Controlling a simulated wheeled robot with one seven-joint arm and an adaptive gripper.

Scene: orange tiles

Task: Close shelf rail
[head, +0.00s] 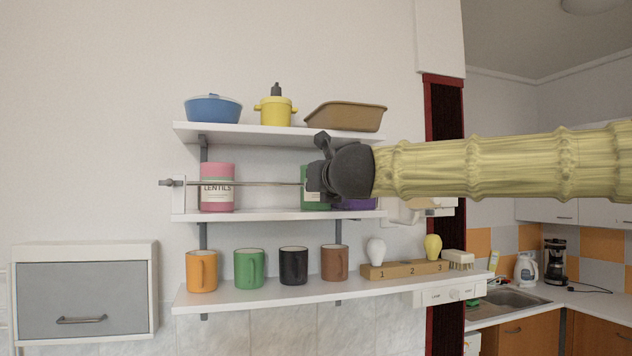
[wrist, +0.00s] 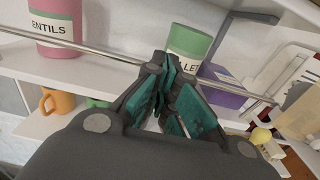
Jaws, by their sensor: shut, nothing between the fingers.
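The shelf rail (head: 260,183) is a thin metal rod running level across the front of the middle shelf (head: 270,215), in front of the canisters. Its left end sits at a white bracket (head: 177,182); its right part is hidden behind my gripper (head: 314,180) in the head view. In the wrist view the rail (wrist: 75,43) passes behind the fingers and shows again on their right. My gripper (wrist: 165,78) has its teal-padded fingers together, right at the rail; I cannot tell whether they touch it. Nothing shows between them.
A pink lentils canister (head: 217,188), a green canister (wrist: 188,44) and a purple container (wrist: 221,93) stand behind the rail. Pots and a brown dish (head: 345,117) sit above. Mugs (head: 249,268) and a numbered wooden block (head: 405,269) stand below. A grey-fronted cabinet (head: 82,300) hangs lower left.

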